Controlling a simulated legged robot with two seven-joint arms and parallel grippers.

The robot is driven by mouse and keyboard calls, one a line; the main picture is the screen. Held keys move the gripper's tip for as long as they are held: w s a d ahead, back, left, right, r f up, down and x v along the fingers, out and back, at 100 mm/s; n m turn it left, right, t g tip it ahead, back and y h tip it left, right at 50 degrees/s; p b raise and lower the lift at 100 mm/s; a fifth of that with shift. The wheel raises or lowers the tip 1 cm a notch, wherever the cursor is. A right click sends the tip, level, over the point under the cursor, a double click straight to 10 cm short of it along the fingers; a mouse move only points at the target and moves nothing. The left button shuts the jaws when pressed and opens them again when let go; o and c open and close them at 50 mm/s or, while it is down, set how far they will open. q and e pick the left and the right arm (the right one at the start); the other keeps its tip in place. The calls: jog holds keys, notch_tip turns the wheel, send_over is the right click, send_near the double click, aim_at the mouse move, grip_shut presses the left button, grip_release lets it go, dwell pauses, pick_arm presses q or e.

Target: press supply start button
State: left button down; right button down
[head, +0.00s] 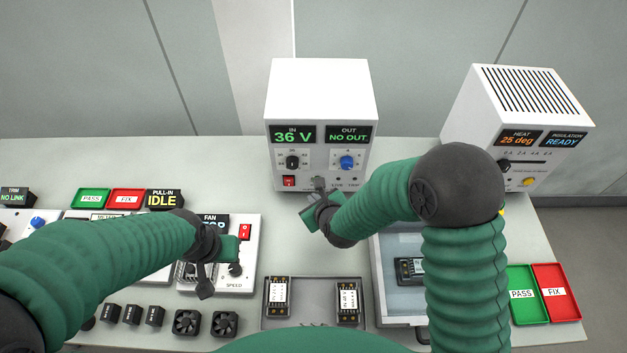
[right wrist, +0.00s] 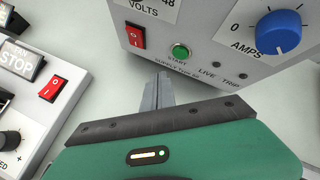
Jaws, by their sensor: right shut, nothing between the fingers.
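The supply (head: 320,88) is a white box at the back middle of the table, its displays reading 36 V and NO OUT. Its green start button (right wrist: 180,52) shows in the right wrist view, between the red rocker switch and the LIVE and TRIP lamps. In the head view my right gripper hides the button. My right gripper (head: 318,184) is shut and empty, close to the supply's lower front. In the right wrist view its fingertips (right wrist: 160,77) are just below and left of the button, seemingly apart from it. My left gripper (head: 230,250) is over the fan panel; its fingers are unclear.
The supply's red switch (right wrist: 135,36) and blue amps knob (right wrist: 278,32) are near the button. The fan panel (head: 253,225) is at left. A tray (head: 312,318) with two modules lies in front. A second white instrument (head: 515,100) stands at right.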

jog(key=shift+w+d, duration=0.35)
jog(key=shift+w, duration=0.25)
jog(key=shift+w+d, duration=0.35)
jog(key=shift+w, duration=0.2)
jog(key=shift+a+f, duration=0.1)
jog(key=shift+a, duration=0.2)
jog(key=shift+d, duration=0.15)
dwell(0.5)
jog(key=shift+w, duration=0.1)
jog(key=shift+w, duration=0.3)
